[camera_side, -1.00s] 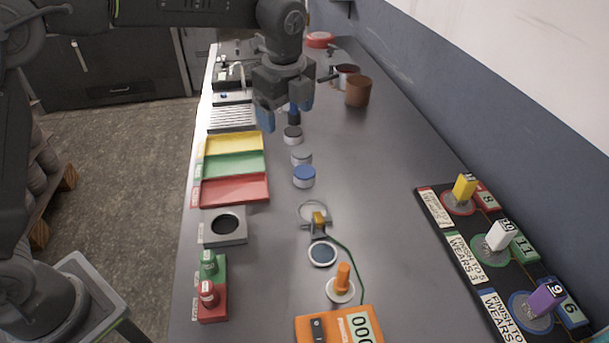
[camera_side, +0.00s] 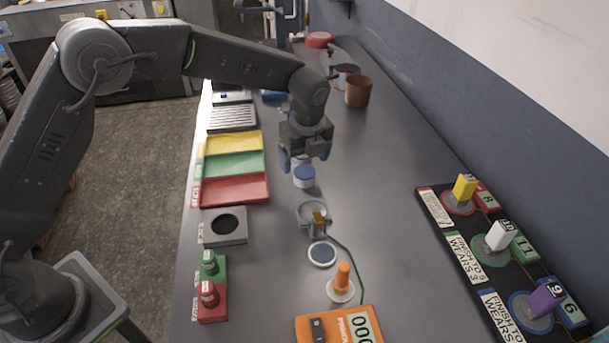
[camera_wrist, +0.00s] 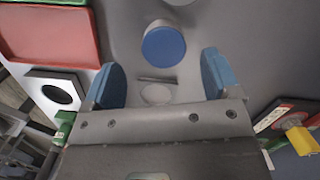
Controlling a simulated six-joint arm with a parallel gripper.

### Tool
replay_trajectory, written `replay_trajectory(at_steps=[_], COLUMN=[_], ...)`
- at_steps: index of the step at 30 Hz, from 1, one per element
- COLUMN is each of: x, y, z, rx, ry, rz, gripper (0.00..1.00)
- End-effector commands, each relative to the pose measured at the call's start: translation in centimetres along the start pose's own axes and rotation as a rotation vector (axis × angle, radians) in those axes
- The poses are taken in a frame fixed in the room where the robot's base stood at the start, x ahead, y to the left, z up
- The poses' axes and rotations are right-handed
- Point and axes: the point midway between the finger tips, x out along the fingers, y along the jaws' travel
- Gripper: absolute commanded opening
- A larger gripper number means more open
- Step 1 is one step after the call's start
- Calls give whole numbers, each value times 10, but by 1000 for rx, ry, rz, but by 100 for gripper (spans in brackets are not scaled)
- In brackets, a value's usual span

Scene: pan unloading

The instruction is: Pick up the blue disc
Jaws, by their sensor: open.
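The blue disc (camera_side: 304,173) has a blue top and a pale side and sits on the grey bench, to the right of the red tray. In the wrist view the disc (camera_wrist: 164,46) lies ahead of the fingers and roughly midway between them. My gripper (camera_side: 306,163) is open and empty, with its blue fingertips just above and behind the disc in the side view. In the wrist view my gripper (camera_wrist: 160,80) shows both fingers spread wide. I cannot tell the exact height of the fingertips above the disc.
Yellow, green and red trays (camera_side: 262,190) stand at the left. A grey block with a round hole (camera_side: 208,239) is nearer. A small clamp-like fixture (camera_side: 317,222) stands in front of the disc. A black board with colored pegs (camera_side: 425,197) lies at the right.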

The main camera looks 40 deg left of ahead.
Motion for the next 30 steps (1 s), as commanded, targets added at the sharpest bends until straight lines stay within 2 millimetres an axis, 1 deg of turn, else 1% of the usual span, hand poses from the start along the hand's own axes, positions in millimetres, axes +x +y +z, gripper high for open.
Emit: replay_trajectory(at_steps=[1,4,9,12,18,30], x=[8,24,43,47,47,46], y=[0,-3,-3,-3,-4,-4], z=[-1,-2,-2,-2,-2,-2], rx=[0,0,-1,-1,-1,-1], ry=[1,1,1,0,0,1], rz=[4,5,2,1,1,1], gripper=[83,83,83,83,82,43])
